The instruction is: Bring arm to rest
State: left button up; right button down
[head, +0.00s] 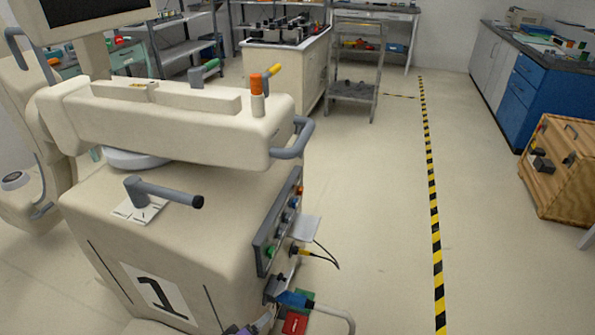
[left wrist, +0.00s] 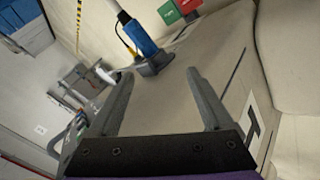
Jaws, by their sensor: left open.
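My left gripper (left wrist: 158,74) shows in the left wrist view with its two grey fingers spread and nothing between them. In the head view a small purple and dark part, seemingly of my left gripper, shows at the bottom edge by the cart's lower right side. My right gripper is in neither view.
The cart has a grey lever (head: 165,192), a side handle (head: 295,140) and a panel of knobs (head: 278,225). A wooden crate (head: 560,170) stands at the right. The floor around the striped line (head: 432,180) is clear.

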pick_arm(q)
jog(key=s+a+r+m+g+y, duration=0.1)
jog(key=s+a+r+m+g, duration=0.2)
jog(key=s, duration=0.5)
jog(key=s+a+r+m+g+y, duration=0.1)
jog(key=s+a+r+m+y, duration=0.1)
jog(key=s+a+m, duration=0.45)
notch_tip(320, 180, up, 29)
jog(key=d+n+p, duration=0.1)
jog(key=d+p, duration=0.1)
jog(key=p, duration=2.3)
jog(key=shift+s+t, duration=0.4)
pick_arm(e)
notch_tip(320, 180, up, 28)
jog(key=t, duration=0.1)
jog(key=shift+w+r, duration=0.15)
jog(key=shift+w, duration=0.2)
